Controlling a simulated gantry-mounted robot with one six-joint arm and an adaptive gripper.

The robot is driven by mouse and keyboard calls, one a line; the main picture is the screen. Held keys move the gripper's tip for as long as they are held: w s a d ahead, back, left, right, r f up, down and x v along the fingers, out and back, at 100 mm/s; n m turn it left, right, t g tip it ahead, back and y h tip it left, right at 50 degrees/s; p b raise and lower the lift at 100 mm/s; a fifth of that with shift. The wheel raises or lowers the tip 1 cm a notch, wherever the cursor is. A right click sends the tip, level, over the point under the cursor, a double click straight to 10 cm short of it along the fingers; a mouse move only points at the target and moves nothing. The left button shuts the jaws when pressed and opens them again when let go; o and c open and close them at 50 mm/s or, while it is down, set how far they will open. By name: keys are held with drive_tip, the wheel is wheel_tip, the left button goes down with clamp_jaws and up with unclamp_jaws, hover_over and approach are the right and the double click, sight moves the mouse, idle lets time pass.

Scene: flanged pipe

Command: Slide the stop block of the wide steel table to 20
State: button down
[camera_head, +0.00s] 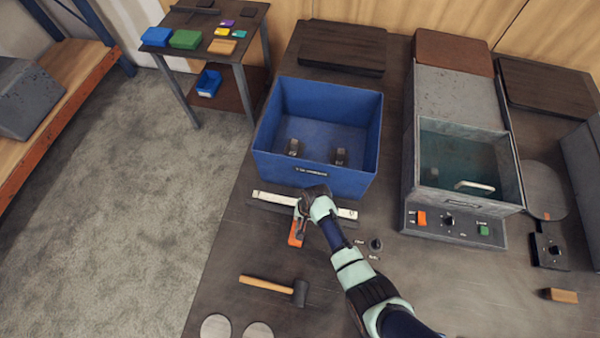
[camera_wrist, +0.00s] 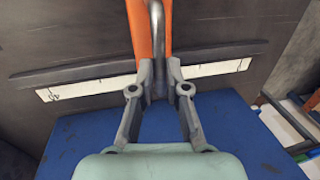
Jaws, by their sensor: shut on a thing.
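The stop block (camera_head: 296,234) is orange with a grey metal handle (camera_wrist: 156,30). It sits across a white graduated scale (camera_head: 268,197) near the front of the blue bin, on the wide dark steel table (camera_head: 228,285). My gripper (camera_head: 303,208) is over the scale at the block. In the wrist view my gripper (camera_wrist: 159,88) is shut on the block's handle, with the orange sides (camera_wrist: 136,30) just beyond the fingers. The scale (camera_wrist: 215,69) runs out on both sides. One mark shows near its left end, too small to read surely. The block hides the scale's middle.
A blue bin (camera_head: 262,145) with two dark metal parts stands close behind the scale. A grey tank (camera_head: 412,180) with a control panel is to the right.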

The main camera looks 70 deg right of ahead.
drive_tip(key=c, duration=1.2)
unclamp_jaws()
drive_tip(key=r, duration=0.4)
drive_tip(key=s+r, duration=0.1)
drive_tip(key=r, duration=0.3)
drive_tip(key=s+r, duration=0.1)
drive_tip(key=r, duration=0.2)
drive_tip(key=shift+s+d+r, duration=0.15)
drive_tip(key=shift+r, duration=0.25)
